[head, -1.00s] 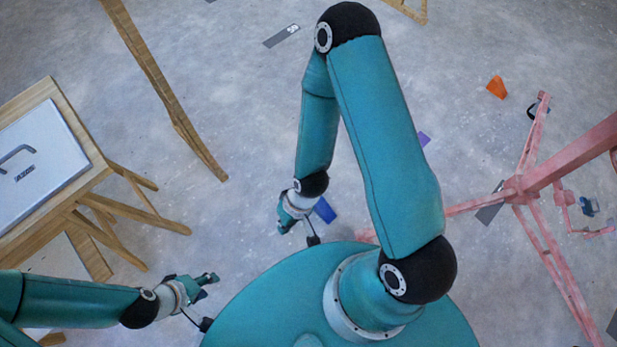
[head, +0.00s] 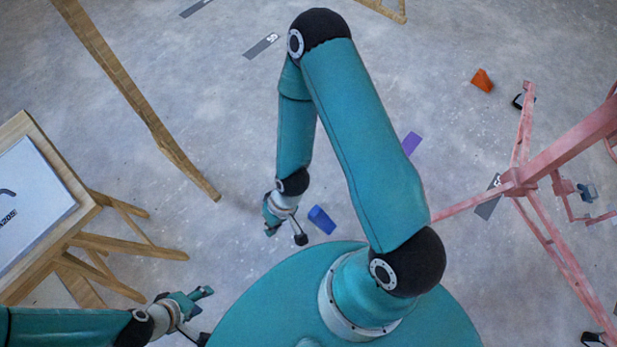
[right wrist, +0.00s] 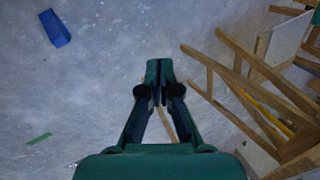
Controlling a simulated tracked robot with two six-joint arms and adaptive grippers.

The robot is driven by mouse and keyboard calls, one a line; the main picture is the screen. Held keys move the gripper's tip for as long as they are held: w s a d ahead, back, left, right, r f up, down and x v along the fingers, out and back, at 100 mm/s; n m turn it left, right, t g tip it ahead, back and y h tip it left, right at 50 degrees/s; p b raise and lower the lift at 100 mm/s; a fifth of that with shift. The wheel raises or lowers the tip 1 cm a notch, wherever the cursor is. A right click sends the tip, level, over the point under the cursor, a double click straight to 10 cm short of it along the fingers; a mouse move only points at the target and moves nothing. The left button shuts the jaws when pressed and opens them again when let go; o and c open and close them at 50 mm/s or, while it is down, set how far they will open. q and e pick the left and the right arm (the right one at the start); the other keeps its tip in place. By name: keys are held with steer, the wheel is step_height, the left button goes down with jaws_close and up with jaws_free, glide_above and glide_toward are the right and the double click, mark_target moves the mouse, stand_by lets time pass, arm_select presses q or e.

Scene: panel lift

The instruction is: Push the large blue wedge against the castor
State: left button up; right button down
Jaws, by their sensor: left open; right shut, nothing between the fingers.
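The blue wedge (head: 321,219) lies on the floor just right of my right gripper in the head view, with a small gap between them. It also shows at the upper left of the right wrist view (right wrist: 54,28), clear of the fingers. My right gripper (head: 269,226) is shut and empty; its closed fingers (right wrist: 158,80) point away in the wrist view. My left gripper (head: 206,293) is open and empty at the lower left. A dark castor (head: 519,101) is at the far end of a pink leg. Another dark castor (head: 592,339) is at the lower right edge.
The pink lift frame (head: 560,162) spreads its legs at right. An orange wedge (head: 482,80) lies near the far castor. A purple piece (head: 411,143) is partly behind my right arm. A wooden trestle table (head: 88,196) stands at left. Floor around the blue wedge is open.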

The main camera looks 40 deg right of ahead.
steer(key=w+d+f+b, duration=0.25)
steer(key=f+b, duration=0.25)
steer(key=f, duration=0.3)
steer(key=w+d+f+b, duration=0.1)
steer(key=w+f+b, duration=0.3)
steer(key=f, duration=0.4)
steer(key=n+h+b, duration=0.3)
steer(key=h+b, duration=0.1)
steer(key=b, duration=1.6)
glide_toward(307, 211)
steer(key=w+r, duration=0.2)
steer(key=w, duration=0.1)
steer(key=shift+g, duration=0.3)
step_height(307, 211, down, 9)
steer(key=b, duration=0.4)
steer(key=shift+w+a+b, duration=0.1)
steer(key=shift+a+b, duration=0.05)
steer(key=shift+b, duration=0.25)
steer(key=shift+s, duration=0.25)
steer(key=shift+s+r+p, duration=0.2)
steer(key=shift+s+p, duration=0.65)
steer(key=shift+s, duration=0.3)
steer(key=shift+s+f, duration=0.15)
steer(key=shift+s, duration=0.45)
